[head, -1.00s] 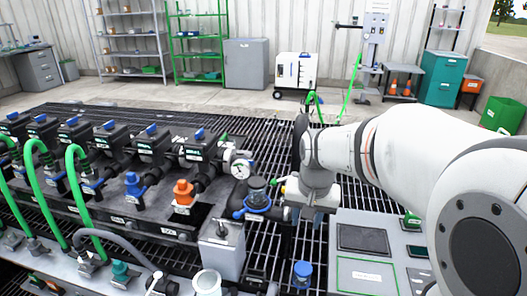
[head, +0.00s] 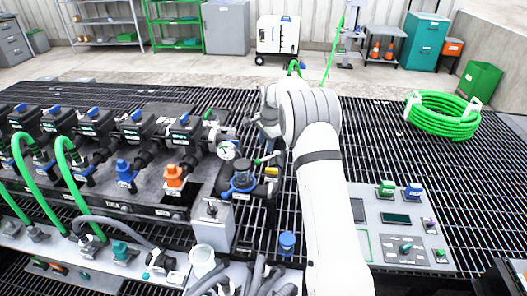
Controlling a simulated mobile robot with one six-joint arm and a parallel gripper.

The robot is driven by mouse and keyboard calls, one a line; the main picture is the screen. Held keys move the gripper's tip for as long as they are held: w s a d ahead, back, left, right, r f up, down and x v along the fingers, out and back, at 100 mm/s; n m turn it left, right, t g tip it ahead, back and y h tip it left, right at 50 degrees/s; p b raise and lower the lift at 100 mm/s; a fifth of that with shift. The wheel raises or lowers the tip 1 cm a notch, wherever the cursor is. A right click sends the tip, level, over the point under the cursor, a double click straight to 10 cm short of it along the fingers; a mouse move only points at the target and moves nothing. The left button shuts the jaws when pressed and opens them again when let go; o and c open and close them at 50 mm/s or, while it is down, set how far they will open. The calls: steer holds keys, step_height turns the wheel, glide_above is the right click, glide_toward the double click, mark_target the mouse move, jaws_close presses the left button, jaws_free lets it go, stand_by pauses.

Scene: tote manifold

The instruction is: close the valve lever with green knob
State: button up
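My gripper (head: 264,135) is beyond my forearm, low and close behind the green-ended lever. My wrist partly hides it, and its fingers are too small and dark to tell open from shut. I cannot tell whether it touches the lever.
A round gauge (head: 228,150) and an orange-capped fitting (head: 174,176) stand left of the lever. A grey box (head: 212,226) and blue-capped jar (head: 287,243) are in front. A control panel (head: 404,222) lies right of my arm. A green hose coil (head: 442,116) lies on otherwise open grating.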

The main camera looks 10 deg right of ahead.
mark_target(263, 160)
steer(key=shift+m, duration=0.3)
steer(key=w+f, duration=0.1)
steer(key=f, duration=0.4)
steer(key=w+f+p, duration=0.1)
steer(key=f, duration=0.2)
steer(key=shift+w+a+f, duration=0.25)
steer(key=shift+w+f, duration=0.1)
jaws_close()
